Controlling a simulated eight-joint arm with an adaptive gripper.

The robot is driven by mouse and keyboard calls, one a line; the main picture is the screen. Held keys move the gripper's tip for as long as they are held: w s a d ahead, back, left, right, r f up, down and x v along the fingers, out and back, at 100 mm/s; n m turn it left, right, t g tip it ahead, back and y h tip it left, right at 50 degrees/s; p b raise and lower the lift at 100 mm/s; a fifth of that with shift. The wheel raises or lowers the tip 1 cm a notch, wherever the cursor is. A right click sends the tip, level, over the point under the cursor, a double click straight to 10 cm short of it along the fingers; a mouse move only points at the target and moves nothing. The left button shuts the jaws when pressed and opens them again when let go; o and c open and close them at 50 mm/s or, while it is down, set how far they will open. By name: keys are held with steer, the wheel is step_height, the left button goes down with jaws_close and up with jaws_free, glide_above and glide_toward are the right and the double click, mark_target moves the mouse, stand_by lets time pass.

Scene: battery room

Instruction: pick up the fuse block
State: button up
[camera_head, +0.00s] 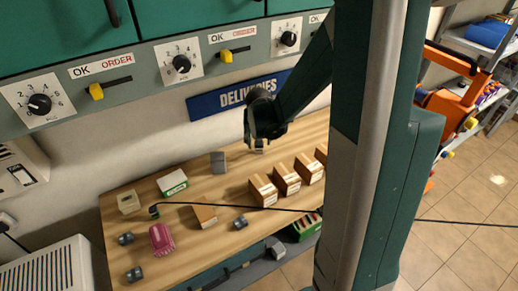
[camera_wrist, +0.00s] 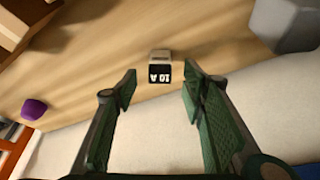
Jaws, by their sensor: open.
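The fuse block is a small pale block with a black face marked "10 A" (camera_wrist: 160,72). It rests on the wooden table in the upper middle of the wrist view. My gripper (camera_wrist: 160,84) is open, with a green finger on each side of the block in the picture. Neither finger appears to touch it, and the block seems to lie a little beyond the fingertips. In the head view, my gripper (camera_head: 263,127) points down near the back of the table. A small pale piece below it there, partly hidden by the gripper, seems to be the block.
Several cardboard boxes (camera_head: 287,180) stand on the wooden table (camera_head: 225,225), in front of my gripper. A grey block (camera_head: 218,162) and a green-and-white box (camera_head: 172,182) stand to its left. A wall with a DELIVERIES sign (camera_head: 238,96) rises behind.

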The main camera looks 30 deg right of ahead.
steer(key=shift+x, duration=1.25)
steer(key=shift+w+f, duration=0.1)
steer(key=shift+f, duration=0.05)
steer(key=shift+b+x, duration=0.5)
steer(key=shift+x, duration=1.95)
steer(key=shift+w+d, duration=0.1)
steer(key=shift+d, duration=0.05)
steer(key=c, duration=1)
